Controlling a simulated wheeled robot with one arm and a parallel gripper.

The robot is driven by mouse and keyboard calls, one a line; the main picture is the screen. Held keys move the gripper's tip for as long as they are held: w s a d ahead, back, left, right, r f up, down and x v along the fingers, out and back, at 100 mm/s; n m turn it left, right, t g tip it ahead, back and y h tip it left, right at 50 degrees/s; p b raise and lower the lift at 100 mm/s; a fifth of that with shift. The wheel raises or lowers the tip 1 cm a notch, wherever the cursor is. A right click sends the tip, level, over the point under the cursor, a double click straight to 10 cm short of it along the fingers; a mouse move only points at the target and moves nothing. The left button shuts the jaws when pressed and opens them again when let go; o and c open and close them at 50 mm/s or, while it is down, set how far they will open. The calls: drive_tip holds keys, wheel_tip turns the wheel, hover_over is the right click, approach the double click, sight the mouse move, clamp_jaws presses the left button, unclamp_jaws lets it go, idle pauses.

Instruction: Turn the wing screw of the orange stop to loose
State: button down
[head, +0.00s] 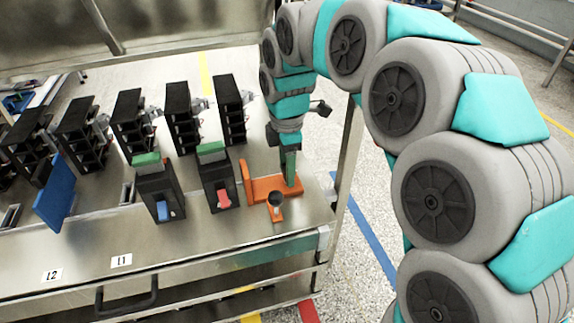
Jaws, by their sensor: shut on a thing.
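The orange stop (265,187) sits on the metal bench top near its right end, with an upright orange plate on its left side. My gripper (290,180) points straight down at the right end of the stop, its green fingers reaching the stop's top. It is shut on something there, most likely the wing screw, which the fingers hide. How far the screw is turned cannot be seen.
A dark round cup-like piece (275,200) is on an orange part in front of the stop. Left of it stand a black breaker with a red lever (223,198) and one with a blue lever (163,207). Several black units line the back. The bench front is clear.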

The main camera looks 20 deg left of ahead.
idle(0.5)
drive_tip(key=shift+c, duration=1.4)
unclamp_jaws()
drive_tip(key=shift+r, duration=3.9)
